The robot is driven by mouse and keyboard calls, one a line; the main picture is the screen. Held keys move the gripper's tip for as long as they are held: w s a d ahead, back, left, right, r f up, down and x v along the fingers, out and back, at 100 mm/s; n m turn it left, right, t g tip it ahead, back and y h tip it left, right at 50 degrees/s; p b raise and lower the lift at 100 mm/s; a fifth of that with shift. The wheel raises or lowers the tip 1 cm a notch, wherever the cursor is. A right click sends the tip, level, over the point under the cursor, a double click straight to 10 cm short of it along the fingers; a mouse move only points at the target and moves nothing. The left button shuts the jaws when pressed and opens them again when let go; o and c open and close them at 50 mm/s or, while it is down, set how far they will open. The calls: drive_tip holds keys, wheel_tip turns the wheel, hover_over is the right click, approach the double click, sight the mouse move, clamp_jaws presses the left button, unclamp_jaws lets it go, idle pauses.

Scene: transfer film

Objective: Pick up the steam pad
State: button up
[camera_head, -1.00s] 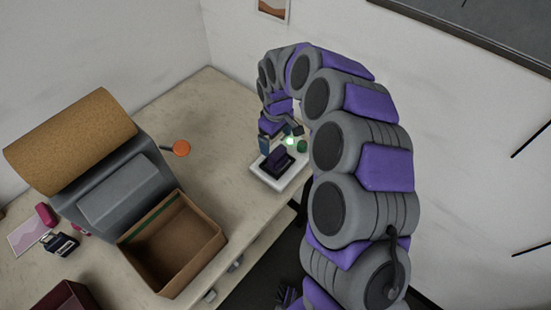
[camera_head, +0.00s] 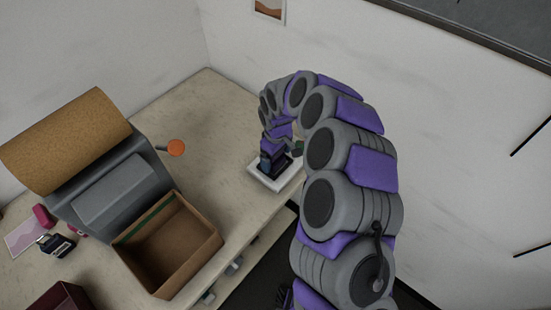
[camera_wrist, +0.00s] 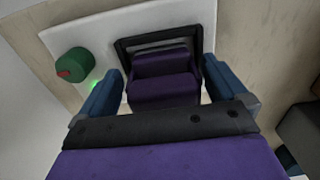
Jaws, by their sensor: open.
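The steam pad is most likely the purple block (camera_wrist: 165,78) on a black base, seen in the wrist view between my fingers. It sits in a black frame (camera_wrist: 125,48) on a white tray-like unit (camera_wrist: 75,35), which also shows in the head view (camera_head: 257,176) on the table's right part. My gripper (camera_wrist: 165,85) is open, with one blue finger on each side of the purple block. I cannot tell whether the fingers touch it. In the head view my gripper (camera_head: 271,162) is low over the unit and hides most of the block.
A green knob (camera_wrist: 73,64) with a lit green light stands on the unit's left in the wrist view. An open cardboard box (camera_head: 168,245), a grey machine with a cork roll (camera_head: 65,140) and an orange paddle (camera_head: 176,147) are on the table (camera_head: 215,110).

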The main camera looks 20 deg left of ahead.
drive_tip(key=shift+a+f, duration=0.1)
drive_tip(key=shift+a, duration=0.4)
drive_tip(key=c, duration=0.7)
drive_tip(key=shift+d, duration=0.35)
drive_tip(key=c, duration=0.6)
drive_tip(key=shift+a, duration=0.1)
